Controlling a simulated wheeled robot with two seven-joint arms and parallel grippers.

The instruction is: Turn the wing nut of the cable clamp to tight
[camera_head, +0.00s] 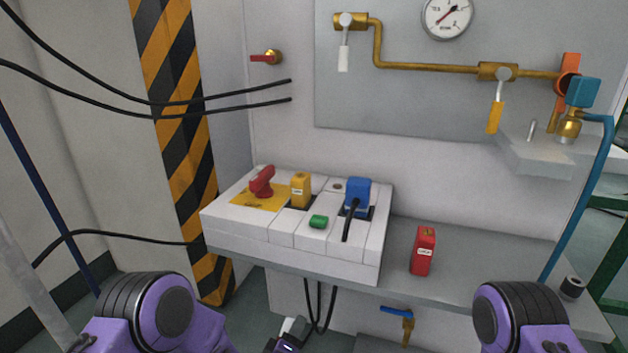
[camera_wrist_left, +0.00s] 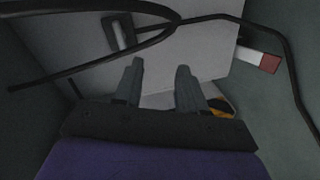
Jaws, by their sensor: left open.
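My left gripper (camera_head: 291,332) is low in the middle of the head view, below the front edge of the bench and beside hanging black cables (camera_head: 318,308). In the left wrist view its two fingers (camera_wrist_left: 159,65) are apart with nothing between them. Black cables (camera_wrist_left: 85,76) cross in front of the fingers there, and a dark rounded bracket (camera_wrist_left: 124,35) sits on a pale panel (camera_wrist_left: 205,55). I cannot make out the wing nut or the clamp for certain in either view. My right gripper is not in view.
A white switch box (camera_head: 290,240) with a red knob, yellow and blue plugs and a green button stands on the grey bench (camera_head: 470,262). A red block (camera_head: 423,251) stands to its right. A blue-handled brass valve (camera_head: 407,328) hangs below the bench edge.

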